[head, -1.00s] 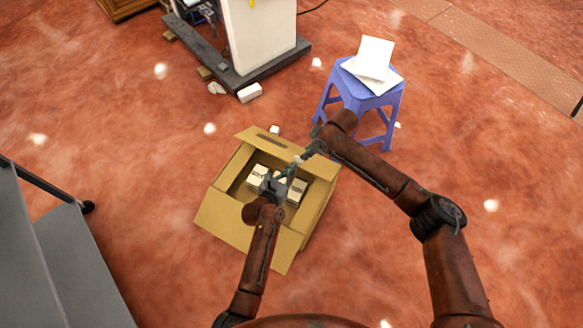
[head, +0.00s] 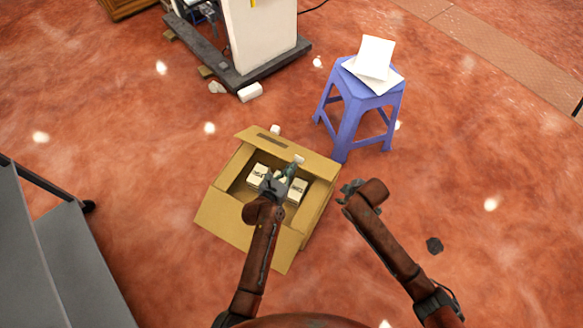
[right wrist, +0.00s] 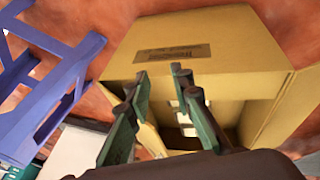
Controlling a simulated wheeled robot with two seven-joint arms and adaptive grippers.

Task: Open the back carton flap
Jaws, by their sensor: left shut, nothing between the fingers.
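The open brown carton (head: 225,215) stands on the floor, with several small white boxes (head: 298,190) inside. Its back flap (head: 305,156) is folded outward from the far rim and has a dark label. In the right wrist view the labelled flap (right wrist: 225,55) lies away from the opening. My left gripper (head: 287,172) is over the carton's interior, shut and empty, hiding part of the contents. My right gripper (head: 346,190) is open beside the carton's right side, apart from it. Its two spread fingers also show in the right wrist view (right wrist: 158,82) with nothing between them.
A blue stool (head: 350,100) with white sheets (head: 374,62) stands behind and right of the carton. A white column on a dark base (head: 275,70) stands behind. A grey stepped unit (head: 70,250) is at left.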

